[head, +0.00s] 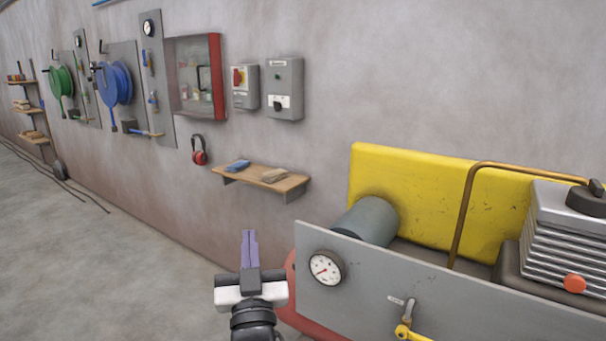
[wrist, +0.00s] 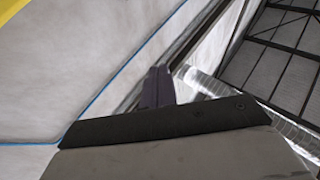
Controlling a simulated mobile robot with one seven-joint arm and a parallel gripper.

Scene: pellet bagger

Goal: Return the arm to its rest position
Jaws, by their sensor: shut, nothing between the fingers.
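My gripper (head: 249,248) is at the bottom centre of the head view, pointing upward, with its purple fingers together and nothing between them. It is left of the grey machine panel and apart from the wall behind it. In the wrist view the closed fingers (wrist: 157,88) show beyond a dark edge, against wall and roof structure. Most of my arm is below the head view's lower edge.
A grey panel (head: 440,300) with a pressure gauge (head: 325,268) and a yellow-handled valve (head: 408,330) stands close on the right. Behind it is a yellow guard (head: 420,185). A wooden shelf (head: 290,184) juts from the wall. The floor (head: 90,260) at left is mostly clear.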

